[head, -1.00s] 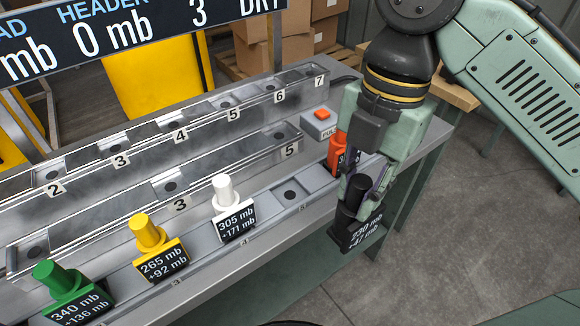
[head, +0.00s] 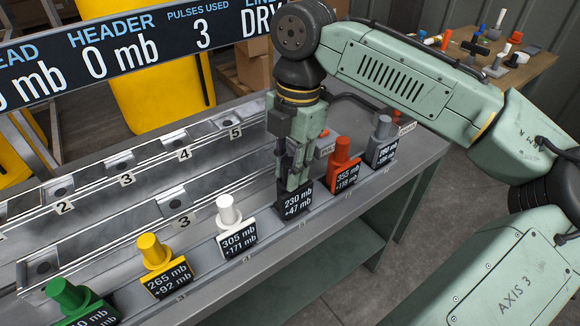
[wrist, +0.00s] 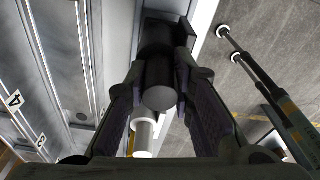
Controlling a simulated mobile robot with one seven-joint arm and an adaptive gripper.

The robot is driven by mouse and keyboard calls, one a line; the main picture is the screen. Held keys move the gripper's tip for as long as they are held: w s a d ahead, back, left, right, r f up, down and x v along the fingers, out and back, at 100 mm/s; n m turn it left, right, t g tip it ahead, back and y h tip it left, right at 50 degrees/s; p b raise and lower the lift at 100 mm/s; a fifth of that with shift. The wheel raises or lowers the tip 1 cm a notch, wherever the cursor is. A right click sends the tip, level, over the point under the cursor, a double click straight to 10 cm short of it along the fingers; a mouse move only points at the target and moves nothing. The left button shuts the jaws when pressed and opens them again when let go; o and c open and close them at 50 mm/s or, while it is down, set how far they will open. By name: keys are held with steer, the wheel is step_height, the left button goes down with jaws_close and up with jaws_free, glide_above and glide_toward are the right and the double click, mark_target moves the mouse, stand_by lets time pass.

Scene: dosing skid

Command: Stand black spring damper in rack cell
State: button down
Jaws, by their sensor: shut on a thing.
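The black spring damper (head: 296,201), labelled 230 mb +47 mb, is upright in my gripper (head: 296,178), which is shut on its upper part. It is at the front rack row (head: 203,279), between the white damper (head: 229,214) and the red damper (head: 343,161). The cell under it is hidden, and I cannot tell whether its base touches the rack. In the wrist view the black damper (wrist: 160,88) lies between my two fingers, with the white damper (wrist: 144,133) close by.
A yellow damper (head: 154,252), a green damper (head: 68,297) and a grey damper (head: 382,137) stand in the same row. Numbered rails (head: 120,165) with sockets run behind it. A back table (head: 525,70) holds several small parts.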

steer(key=shift+f, duration=0.45)
steer(key=shift+f, duration=0.2)
steer(key=c, duration=1.4)
jaws_free()
step_height(320, 180, up, 12)
steer(key=w+d, duration=0.1)
steer(key=shift+r, duration=0.15)
